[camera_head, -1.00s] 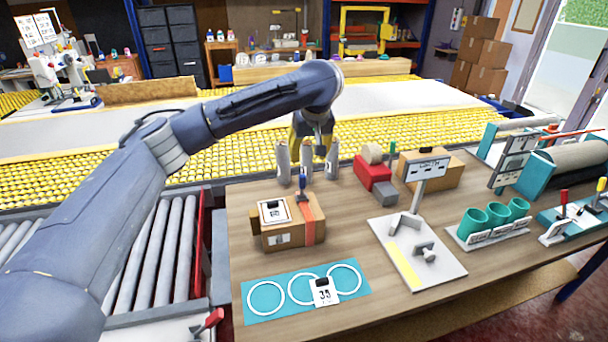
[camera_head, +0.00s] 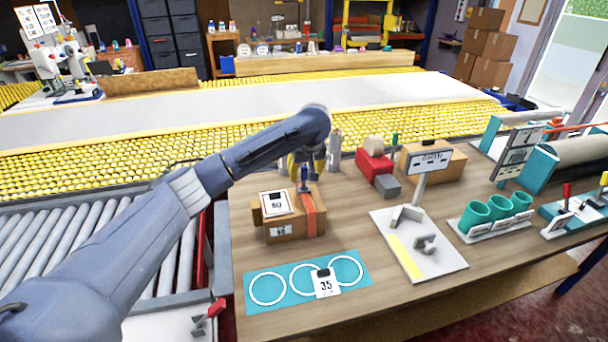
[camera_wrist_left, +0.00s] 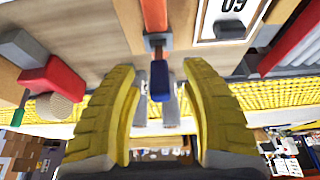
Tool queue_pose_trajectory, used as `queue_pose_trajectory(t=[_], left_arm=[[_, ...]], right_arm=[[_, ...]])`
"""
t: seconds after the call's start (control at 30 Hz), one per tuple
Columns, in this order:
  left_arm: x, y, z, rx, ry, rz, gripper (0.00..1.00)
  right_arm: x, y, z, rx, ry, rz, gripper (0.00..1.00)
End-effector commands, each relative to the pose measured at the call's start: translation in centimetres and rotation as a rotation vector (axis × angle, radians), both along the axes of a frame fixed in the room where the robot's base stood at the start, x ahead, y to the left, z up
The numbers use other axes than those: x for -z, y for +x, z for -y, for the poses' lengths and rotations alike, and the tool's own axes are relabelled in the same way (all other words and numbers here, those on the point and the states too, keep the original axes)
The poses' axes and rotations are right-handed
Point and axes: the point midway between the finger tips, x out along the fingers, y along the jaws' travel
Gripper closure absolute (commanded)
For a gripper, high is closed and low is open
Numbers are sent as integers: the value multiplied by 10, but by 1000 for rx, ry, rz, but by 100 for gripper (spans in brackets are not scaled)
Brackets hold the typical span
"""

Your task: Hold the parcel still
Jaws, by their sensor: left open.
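The parcel (camera_head: 296,229) is a small brown box on the wooden table, with a white label card (camera_head: 277,203) on top and an orange strap (camera_head: 309,212) around its right side. A dark blue handle (camera_head: 304,178) stands up at the strap. My left gripper (camera_head: 306,168) is just behind and above the parcel, partly hidden by its own arm. In the left wrist view its yellow fingers (camera_wrist_left: 160,75) are apart, one on each side of the blue handle (camera_wrist_left: 160,82). The strap (camera_wrist_left: 154,16) and label card (camera_wrist_left: 232,18) show beyond them. My right gripper is not in view.
A red dispenser (camera_head: 374,166) and a brown box (camera_head: 444,165) stand behind to the right. A grey plate with a sign (camera_head: 425,262) lies right of the parcel. A teal mat with white rings (camera_head: 290,304) lies in front. A grey cylinder (camera_head: 335,150) stands near the gripper.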

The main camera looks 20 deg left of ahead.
Motion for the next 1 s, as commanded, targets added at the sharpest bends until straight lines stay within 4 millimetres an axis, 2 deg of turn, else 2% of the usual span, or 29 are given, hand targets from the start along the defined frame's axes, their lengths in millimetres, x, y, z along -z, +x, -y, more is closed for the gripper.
queue_pose_trajectory(t=[0.2, 0.53, 0.57, 0.9, 1.0], left_arm=[[10, 3, -2, 0, 0, 0, 55], [11, 4, -2, 0, 0, 0, 55], [11, 4, -2, 0, 0, 0, 52], [11, 4, -2, 0, -1, 0, 92], [11, 4, -2, 0, -1, 0, 100]], right_arm=[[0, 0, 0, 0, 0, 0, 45], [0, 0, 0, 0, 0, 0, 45], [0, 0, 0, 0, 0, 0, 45], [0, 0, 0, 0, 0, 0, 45], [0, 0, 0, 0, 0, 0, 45]])
